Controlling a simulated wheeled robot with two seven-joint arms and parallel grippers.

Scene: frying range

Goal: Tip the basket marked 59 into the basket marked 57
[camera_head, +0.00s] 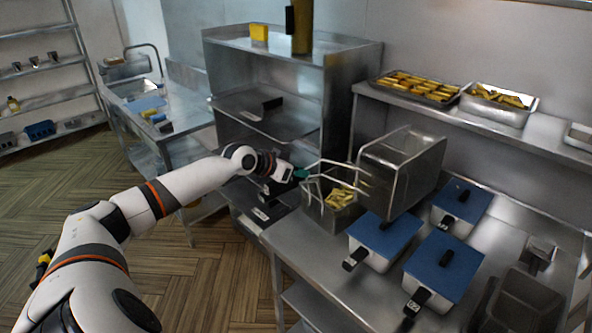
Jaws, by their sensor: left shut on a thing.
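My left gripper (293,177) is shut on the green grip of a wire handle. The handle leads right to a large grey basket (412,165), which looks tilted and raised above the counter. A second grey basket (312,211) with yellow fries (340,197) in it is below and to the left of the raised one, under the handle. I cannot read a 59 or a 57 on either basket. The inside of the raised basket is hidden. My right gripper is not in view.
White containers with blue lids (384,238) stand on the steel counter (292,238), in front of and right of the baskets. A wall shelf (455,112) holds a tray (374,84) and a pan (494,115) of yellow food. A steel rack (338,95) stands behind my left gripper.

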